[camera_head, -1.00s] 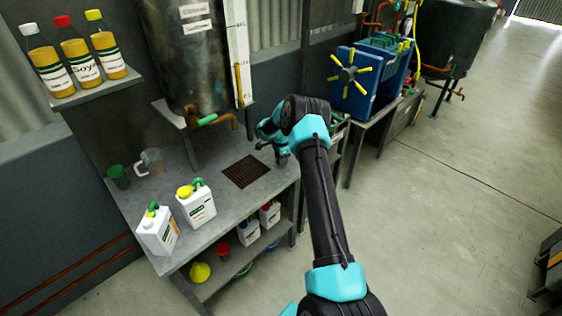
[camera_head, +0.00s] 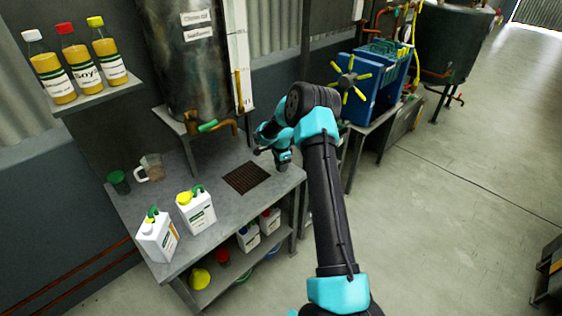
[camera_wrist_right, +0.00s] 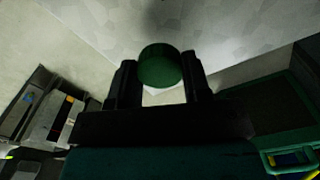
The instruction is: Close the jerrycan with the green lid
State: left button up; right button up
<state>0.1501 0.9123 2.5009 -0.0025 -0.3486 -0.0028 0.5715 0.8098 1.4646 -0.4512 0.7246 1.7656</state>
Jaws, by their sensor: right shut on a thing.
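My right gripper (camera_wrist_right: 160,82) is shut on the green lid (camera_wrist_right: 160,65), which sits between its two dark fingers in the right wrist view. In the head view the right gripper (camera_head: 283,163) is over the right end of the metal bench, right of the drain grate; the lid cannot be made out there. Two white jerrycans stand upright at the bench's front left. The nearer jerrycan (camera_head: 157,238) has a green handle and a pale neck; whether its mouth is open is too small to tell. The other jerrycan (camera_head: 197,212) has a yellow top. My left gripper is out of view.
The bench (camera_head: 220,228) is clear between the jerrycans and the drain grate (camera_head: 246,178). A green cup (camera_head: 118,182) and a clear jug (camera_head: 152,168) stand at the back left. A tank (camera_head: 186,60) with a tap overhangs the back. More jerrycans (camera_head: 249,238) stand on the lower shelf.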

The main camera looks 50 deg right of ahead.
jog(key=s+a+r, duration=0.1)
jog(key=s+a, duration=0.6)
jog(key=a, duration=0.1)
jog(key=shift+s+a, duration=0.35)
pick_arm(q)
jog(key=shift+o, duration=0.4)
